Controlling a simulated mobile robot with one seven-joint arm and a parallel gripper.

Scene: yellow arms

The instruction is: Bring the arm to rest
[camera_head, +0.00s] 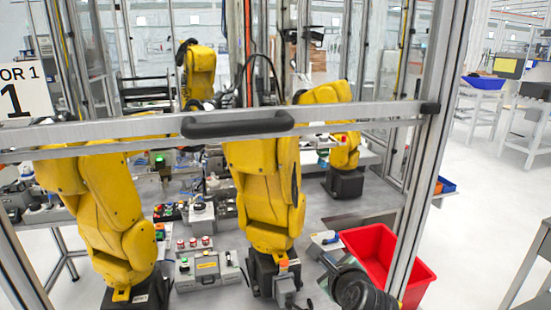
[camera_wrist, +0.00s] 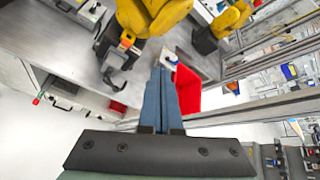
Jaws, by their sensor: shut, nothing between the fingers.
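My gripper (camera_wrist: 161,72) shows in the wrist view. Its two long blue-grey fingers lie side by side, shut, with nothing between them. The fingers point up the picture, past the left side of a red bin (camera_wrist: 188,92). I cannot tell how far the fingertips are from the bin or the table. In the head view, a dark rounded part shows at the bottom edge right of centre; I cannot tell whether it belongs to my arm.
Yellow robot arms (camera_head: 265,185) stand on a grey table (camera_head: 325,210) inside a metal-framed cell. A frame bar (camera_head: 350,112) with a dark handle (camera_head: 238,123) crosses in front. The red bin (camera_head: 415,284) stands at lower right. Open floor (camera_head: 470,210) lies right of the cell.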

